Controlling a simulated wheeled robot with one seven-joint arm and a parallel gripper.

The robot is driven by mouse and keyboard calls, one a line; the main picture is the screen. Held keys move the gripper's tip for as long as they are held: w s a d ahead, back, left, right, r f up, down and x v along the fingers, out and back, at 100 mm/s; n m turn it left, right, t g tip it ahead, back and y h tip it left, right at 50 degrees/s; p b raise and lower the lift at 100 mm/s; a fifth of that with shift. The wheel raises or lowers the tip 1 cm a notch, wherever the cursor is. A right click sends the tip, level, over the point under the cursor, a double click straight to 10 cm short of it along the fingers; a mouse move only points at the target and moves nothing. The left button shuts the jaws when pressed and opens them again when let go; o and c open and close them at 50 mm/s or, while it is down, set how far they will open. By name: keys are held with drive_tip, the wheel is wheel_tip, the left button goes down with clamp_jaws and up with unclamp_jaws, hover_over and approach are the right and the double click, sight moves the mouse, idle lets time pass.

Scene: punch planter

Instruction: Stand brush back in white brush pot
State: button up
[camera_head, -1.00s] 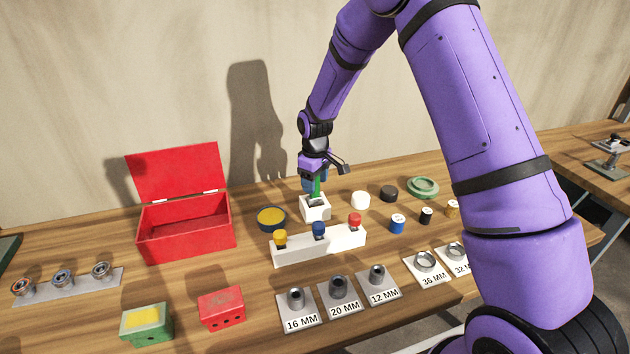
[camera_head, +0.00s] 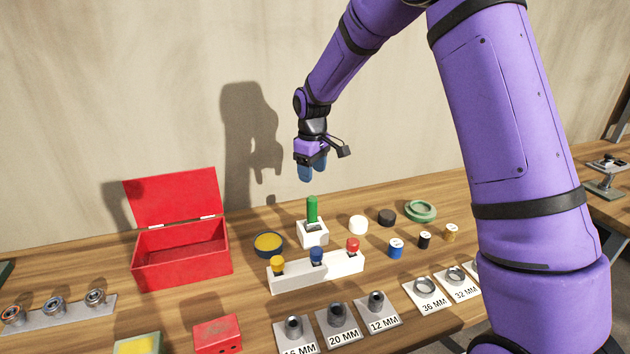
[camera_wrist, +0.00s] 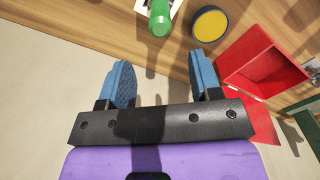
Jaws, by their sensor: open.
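The brush shows as an upright green handle (camera_head: 312,209) standing in the white brush pot (camera_head: 313,236), a small square block on the bench. In the wrist view the green handle (camera_wrist: 160,22) is seen from above, with a corner of the white pot (camera_wrist: 176,6) at the top edge. The brush's lower end is hidden inside the pot. My gripper (camera_head: 313,176) is open and empty, with blue fingers, above the handle and apart from it. The open fingers also show in the wrist view (camera_wrist: 163,84).
A yellow-filled round dish (camera_head: 268,243) stands left of the pot. A white rack (camera_head: 318,270) with yellow, blue and red knobs is in front. An open red box (camera_head: 182,250) is farther left. White and black round pieces and a green dish (camera_head: 420,210) stand right.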

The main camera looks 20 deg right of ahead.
drive_tip(key=shift+s+r, duration=0.1)
drive_tip(key=shift+r, duration=0.35)
drive_tip(key=s+d+r+m+t, duration=0.1)
drive_tip(key=s+d+r+m, duration=0.1)
drive_tip(key=s+r, duration=0.6)
drive_tip(key=s+d+r+m+t, duration=0.1)
drive_tip(key=s+d+r+m, duration=0.1)
drive_tip(key=s+r, duration=0.65)
drive_tip(key=s+d+r+m+t, duration=0.1)
drive_tip(key=s+m, duration=0.1)
drive_tip(key=s, duration=0.9)
drive_tip(key=s+d+r+m+t, duration=0.1)
drive_tip(key=s+r+t, duration=0.1)
drive_tip(key=s, duration=0.9)
drive_tip(key=shift+s+d+r+m, duration=0.15)
drive_tip(key=shift+d+m, duration=0.25)
